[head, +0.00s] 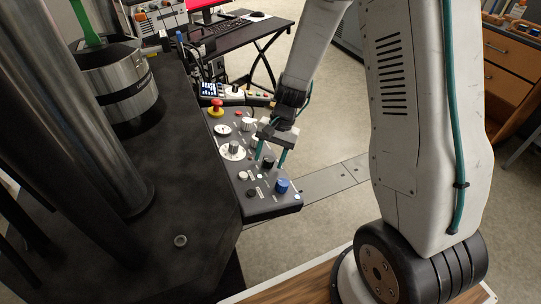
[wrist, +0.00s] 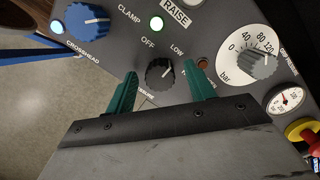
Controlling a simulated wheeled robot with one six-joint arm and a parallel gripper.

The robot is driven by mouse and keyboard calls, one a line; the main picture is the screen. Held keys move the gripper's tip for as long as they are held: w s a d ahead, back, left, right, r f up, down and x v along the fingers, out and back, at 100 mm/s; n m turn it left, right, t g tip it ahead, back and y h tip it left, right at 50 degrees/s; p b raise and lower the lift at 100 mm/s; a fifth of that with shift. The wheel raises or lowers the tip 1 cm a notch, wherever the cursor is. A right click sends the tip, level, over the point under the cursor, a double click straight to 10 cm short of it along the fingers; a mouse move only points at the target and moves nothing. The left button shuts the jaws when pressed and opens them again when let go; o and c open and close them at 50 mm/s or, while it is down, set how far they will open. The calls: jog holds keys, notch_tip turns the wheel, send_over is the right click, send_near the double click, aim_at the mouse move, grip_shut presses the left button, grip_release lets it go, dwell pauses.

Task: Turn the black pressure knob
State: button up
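The black pressure knob (wrist: 160,74) sits on the dark control panel, with the words OFF and LOW printed above it. In the head view, the black knob (head: 268,162) is partly hidden by my gripper (head: 274,158). In the wrist view, my gripper (wrist: 161,72) is open, its two green fingers to the left and right of the knob. Gaps show between the fingers and the knob, and nothing is held. The label below the knob is partly covered. I cannot tell how far the fingertips are from the panel surface.
A blue crosshead knob (wrist: 88,20) is left of the black knob. A grey knob on a white bar dial (wrist: 258,64) and a pressure gauge (wrist: 286,100) are to its right. A red mushroom button (head: 216,104) stands farther up the panel. A large metal machine (head: 122,90) fills the left.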

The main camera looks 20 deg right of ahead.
jog(key=v, duration=0.7)
jog(key=shift+d+r, duration=0.2)
jog(key=shift+r, duration=0.15)
jog(key=s+r+n+t+h, duration=0.1)
jog(key=s+r+n+h, duration=0.1)
jog(key=s+r, duration=0.8)
jog(key=s+r+n+t+h, duration=0.1)
jog(key=s+r+n, duration=0.4)
jog(key=s+r, duration=0.5)
jog(key=s, duration=0.4)
jog(key=shift+s+d+n+t+h, duration=0.3)
jog(key=shift+s+h, duration=0.1)
